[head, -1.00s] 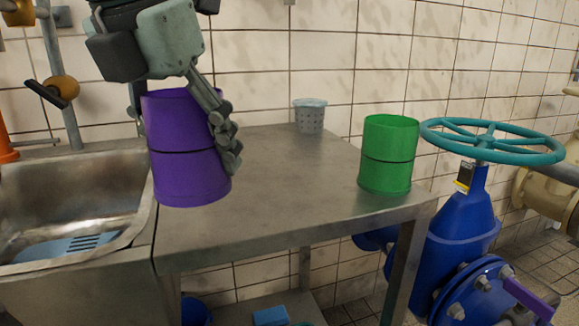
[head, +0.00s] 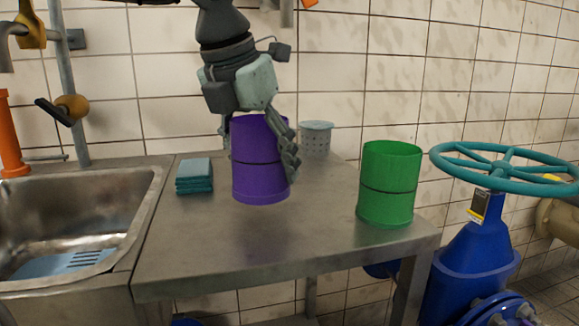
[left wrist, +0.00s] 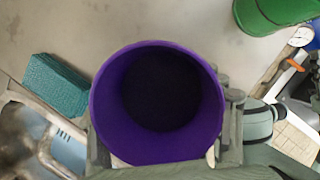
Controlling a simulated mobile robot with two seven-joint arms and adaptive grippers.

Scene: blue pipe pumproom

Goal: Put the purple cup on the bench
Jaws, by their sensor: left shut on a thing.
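The purple cup (head: 258,170) is upright over the middle of the metal bench (head: 220,245) in the head view. Its base looks at or close to the bench top; I cannot tell whether it touches. My left gripper (head: 260,155) comes down from above and is shut on the cup, one finger on each side. In the left wrist view the cup (left wrist: 157,100) shows its open, dark inside, with the fingers (left wrist: 165,145) at its two sides. My right gripper is in neither view.
A green cup (head: 388,185) stands at the bench's right front. A grey perforated bin (head: 316,140) stands behind the purple cup. Folded teal cloths (head: 194,176) lie to its left. A sink (head: 75,215) adjoins the left; a teal valve wheel (head: 500,167) is at the right.

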